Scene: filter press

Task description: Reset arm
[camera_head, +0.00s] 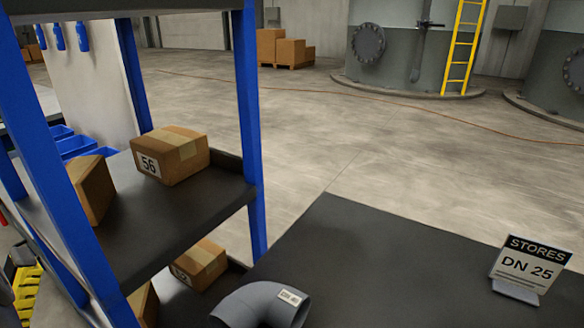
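My gripper and arm do not show in the camera_head view, so the arm's pose and whether the gripper is open or shut are hidden. The task line names no other object.
A dark table (385,265) holds a STORES DN 25 sign (526,268) and a grey pipe elbow (255,303) at the bottom edge. A blue-framed shelf (250,120) with cardboard boxes, one marked 56 (170,155), stands left. The floor beyond is open, with tanks (400,70) behind.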

